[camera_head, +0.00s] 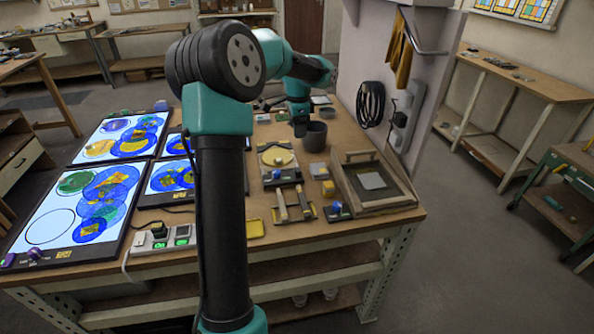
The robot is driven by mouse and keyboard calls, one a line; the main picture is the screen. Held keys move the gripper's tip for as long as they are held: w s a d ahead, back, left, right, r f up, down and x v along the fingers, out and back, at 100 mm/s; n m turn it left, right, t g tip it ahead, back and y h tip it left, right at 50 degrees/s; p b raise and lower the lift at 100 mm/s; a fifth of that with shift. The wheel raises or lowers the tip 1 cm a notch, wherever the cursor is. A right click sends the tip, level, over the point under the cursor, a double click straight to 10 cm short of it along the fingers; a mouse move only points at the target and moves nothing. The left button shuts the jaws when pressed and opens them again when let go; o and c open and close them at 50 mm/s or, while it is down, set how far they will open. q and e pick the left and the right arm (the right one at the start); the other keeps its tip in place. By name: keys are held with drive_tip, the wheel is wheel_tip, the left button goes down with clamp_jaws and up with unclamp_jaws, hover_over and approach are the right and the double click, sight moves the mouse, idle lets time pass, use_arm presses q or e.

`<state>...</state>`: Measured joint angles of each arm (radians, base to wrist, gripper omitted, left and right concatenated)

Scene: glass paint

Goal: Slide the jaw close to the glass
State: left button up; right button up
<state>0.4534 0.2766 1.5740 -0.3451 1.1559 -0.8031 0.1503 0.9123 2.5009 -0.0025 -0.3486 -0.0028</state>
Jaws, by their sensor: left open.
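My left gripper (299,128) is small and dark, at the end of the teal and black arm. It is open and points down over the far part of the workbench, just left of a dark grey cup (315,137). I cannot tell whether it touches anything. A yellow round piece (278,157), perhaps glass, lies on a dark fixture nearer than the gripper. Coloured glass pieces lie on the lit panels, such as a green one (76,183) and a yellow one (100,148). I cannot make out which part is the jaw. My right gripper is not in view.
A wooden-framed tray (372,181) stands at the bench's right. Two wooden bars (293,204) and small blocks (328,188) lie in front of the yellow piece. A control box (160,238) sits by the panels. A wall panel with hanging cable (370,104) borders the back right.

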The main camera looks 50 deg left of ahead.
sight(298, 169)
use_arm(q)
drive_tip(key=shift+f, duration=0.15)
wheel_tip(298, 169, down, 17)
drive_tip(key=shift+f, duration=0.1)
idle(0.5)
clamp_jaws()
idle(0.5)
